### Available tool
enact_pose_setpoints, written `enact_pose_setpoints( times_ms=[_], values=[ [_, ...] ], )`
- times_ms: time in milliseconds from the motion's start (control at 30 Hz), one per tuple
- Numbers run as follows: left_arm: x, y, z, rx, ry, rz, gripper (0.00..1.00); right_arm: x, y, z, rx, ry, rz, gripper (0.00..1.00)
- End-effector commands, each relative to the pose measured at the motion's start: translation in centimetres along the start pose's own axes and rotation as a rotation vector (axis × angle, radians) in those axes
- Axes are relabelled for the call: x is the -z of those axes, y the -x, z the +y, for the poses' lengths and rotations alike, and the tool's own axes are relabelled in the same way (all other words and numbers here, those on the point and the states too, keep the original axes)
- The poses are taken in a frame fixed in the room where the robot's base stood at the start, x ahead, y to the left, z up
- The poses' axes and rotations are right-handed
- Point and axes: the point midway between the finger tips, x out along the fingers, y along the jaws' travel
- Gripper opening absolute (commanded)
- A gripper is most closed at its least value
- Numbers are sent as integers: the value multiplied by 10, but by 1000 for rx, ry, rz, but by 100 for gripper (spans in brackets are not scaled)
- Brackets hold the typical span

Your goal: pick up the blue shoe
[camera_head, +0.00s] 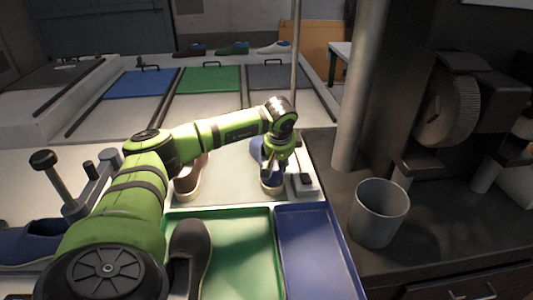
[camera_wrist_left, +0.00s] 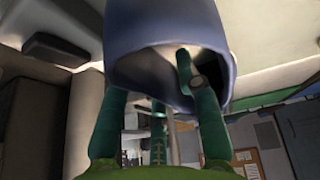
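The blue shoe (camera_head: 257,152) stands on the pale worktop in the head view, partly hidden by my left gripper (camera_head: 275,174). In the left wrist view the blue shoe (camera_wrist_left: 131,36) fills the top middle, its opening toward the camera. The green fingers of my left gripper (camera_wrist_left: 160,85) reach up around the heel end. The right finger's tip overlaps the shoe's opening; the left finger passes at the outer side and its tip is hidden. Whether the fingers press on the shoe cannot be told. My right gripper is not in view.
A brown shoe (camera_head: 187,180) stands left of the blue shoe. A green tray (camera_head: 243,250) and a blue tray (camera_head: 312,255) lie in front. A dark shoe (camera_head: 190,248) lies at the green tray's left. A grey cup (camera_head: 378,212) stands on the dark bench at right, near a pole (camera_head: 361,85).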

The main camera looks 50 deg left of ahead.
Motion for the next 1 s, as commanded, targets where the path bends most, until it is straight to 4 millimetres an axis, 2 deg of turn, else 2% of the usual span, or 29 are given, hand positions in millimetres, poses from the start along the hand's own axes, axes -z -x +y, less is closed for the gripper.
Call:
enact_pose_setpoints(
  times_ms=[100, 167, 200, 667, 833, 933, 1000],
  values=[
    [0, 0, 0, 0, 0, 0, 33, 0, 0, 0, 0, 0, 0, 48],
    [0, 0, 0, 0, 0, 0, 9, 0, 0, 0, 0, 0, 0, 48],
    [0, 0, 0, 0, 0, 0, 0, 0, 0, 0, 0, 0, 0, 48],
    [3, 5, 1, -2, 2, 3, 0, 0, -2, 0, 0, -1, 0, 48],
    [10, 21, 2, -4, 3, 5, 0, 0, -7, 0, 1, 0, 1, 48],
    [18, 39, 4, -8, 3, 8, 0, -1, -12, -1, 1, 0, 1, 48],
    [9, 49, 18, -9, -4, 3, 0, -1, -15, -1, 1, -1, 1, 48]
  ],
)
